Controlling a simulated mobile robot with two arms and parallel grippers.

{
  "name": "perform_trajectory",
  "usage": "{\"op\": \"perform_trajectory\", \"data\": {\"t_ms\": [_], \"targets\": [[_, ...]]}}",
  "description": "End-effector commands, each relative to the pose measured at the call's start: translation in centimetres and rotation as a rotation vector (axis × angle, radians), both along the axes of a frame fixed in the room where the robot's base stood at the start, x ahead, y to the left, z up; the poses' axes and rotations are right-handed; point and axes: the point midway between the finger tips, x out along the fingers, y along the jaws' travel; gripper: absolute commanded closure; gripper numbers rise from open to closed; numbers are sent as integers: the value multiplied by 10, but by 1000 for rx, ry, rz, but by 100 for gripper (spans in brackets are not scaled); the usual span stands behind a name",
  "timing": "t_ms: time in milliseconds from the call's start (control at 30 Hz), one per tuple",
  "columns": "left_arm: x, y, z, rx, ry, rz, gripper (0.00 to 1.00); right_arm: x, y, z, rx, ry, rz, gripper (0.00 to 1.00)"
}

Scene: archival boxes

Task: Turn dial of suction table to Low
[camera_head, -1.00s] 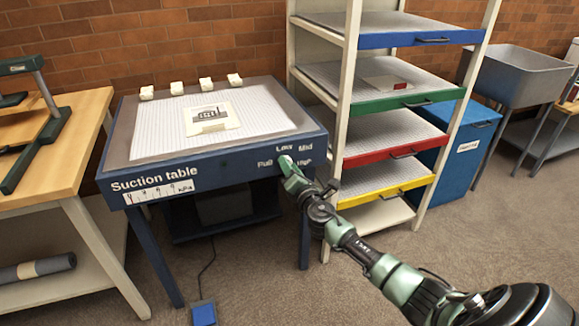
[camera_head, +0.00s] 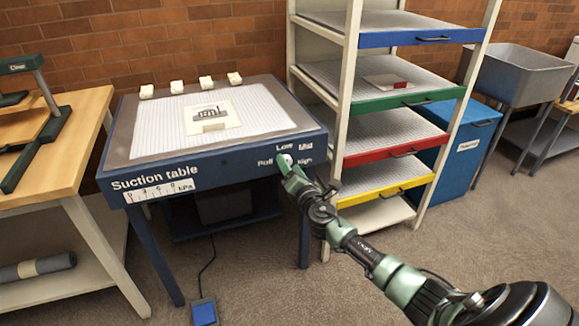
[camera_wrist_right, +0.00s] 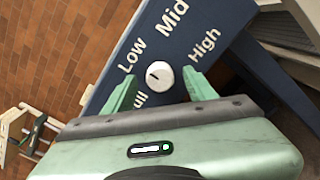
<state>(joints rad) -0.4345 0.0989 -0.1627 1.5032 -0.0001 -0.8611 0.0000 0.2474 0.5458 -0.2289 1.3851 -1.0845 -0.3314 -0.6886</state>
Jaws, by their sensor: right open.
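The suction table (camera_head: 113,185) is dark blue, with a white perforated top. Its white round dial (camera_head: 288,159) sits at the right end of the front panel, among the words Low, Mid, High and Full. In the right wrist view the dial (camera_wrist_right: 163,81) has a short dark mark on its left side, facing the space between Low and Full. My right gripper (camera_head: 285,167) is in front of the dial. In the wrist view the open fingers (camera_wrist_right: 162,90) are on either side of the dial, with gaps; I see no contact. My left gripper is not in view.
A framed piece (camera_head: 208,127) lies on the table top, with several small white blocks behind it. A shelf rack (camera_head: 343,120) with coloured trays stands close on the right. A wooden bench (camera_head: 85,125) is on the left. A blue pedal (camera_head: 203,313) is on the floor.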

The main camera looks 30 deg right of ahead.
Motion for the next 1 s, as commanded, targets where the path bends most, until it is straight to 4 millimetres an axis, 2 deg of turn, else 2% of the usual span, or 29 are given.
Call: {"op": "perform_trajectory", "data": {"t_ms": [133, 300, 433, 1000], "targets": [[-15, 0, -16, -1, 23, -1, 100, -25, 6, -1, -1, 5, 1, 44], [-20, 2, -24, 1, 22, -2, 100, -52, 12, -1, -1, 5, 1, 44], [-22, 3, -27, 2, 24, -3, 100, -66, 16, -2, 0, 4, 1, 44], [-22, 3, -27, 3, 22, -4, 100, -70, 17, -1, 0, 2, -1, 44]]}}
